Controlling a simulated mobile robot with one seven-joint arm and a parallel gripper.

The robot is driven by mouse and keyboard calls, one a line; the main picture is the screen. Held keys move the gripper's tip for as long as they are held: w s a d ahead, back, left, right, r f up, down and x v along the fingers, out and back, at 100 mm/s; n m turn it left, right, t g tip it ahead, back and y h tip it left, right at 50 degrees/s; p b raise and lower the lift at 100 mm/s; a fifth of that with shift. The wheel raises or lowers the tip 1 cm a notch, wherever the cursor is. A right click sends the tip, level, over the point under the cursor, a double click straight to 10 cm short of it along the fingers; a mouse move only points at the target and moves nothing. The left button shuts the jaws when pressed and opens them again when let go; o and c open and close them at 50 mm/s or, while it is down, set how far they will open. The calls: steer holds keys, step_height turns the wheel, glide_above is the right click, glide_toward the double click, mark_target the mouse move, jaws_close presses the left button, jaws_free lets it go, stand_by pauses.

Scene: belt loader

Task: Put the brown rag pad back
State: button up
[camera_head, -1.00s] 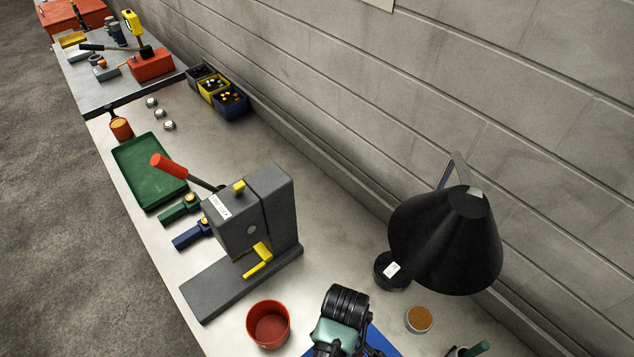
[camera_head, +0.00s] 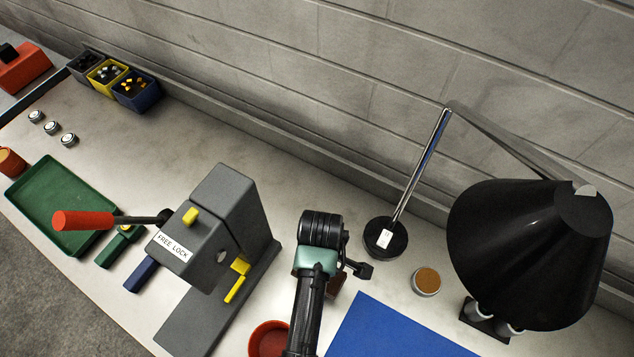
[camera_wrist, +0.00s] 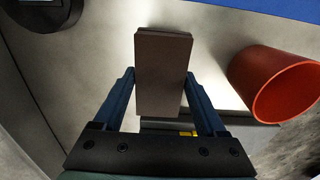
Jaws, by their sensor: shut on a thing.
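The brown rag pad (camera_wrist: 163,75) is a flat brown block. In the wrist view it sits between the two blue fingers of my gripper (camera_wrist: 160,77), which is shut on it. In the head view a small brown part of the pad (camera_head: 336,287) shows beside my arm, near the left corner of a blue mat (camera_head: 390,335). My arm hides the rest of the pad and the fingers there. The pad seems to be held above the bench, but its exact height is unclear.
A grey press (camera_head: 217,235) with a red-knobbed lever stands left of my arm. A red cup (camera_head: 268,340) is near the front. A round brown-topped tin (camera_head: 426,281), a lamp base (camera_head: 385,238) and a large black lampshade (camera_head: 520,255) stand right. The wall bounds the back.

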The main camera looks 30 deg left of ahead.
steer(key=shift+f, duration=2.7)
steer(key=shift+f, duration=0.1)
steer(key=o, duration=1.2)
steer(key=shift+o, duration=0.2)
step_height(320, 180, up, 12)
steer(key=shift+r, duration=0.15)
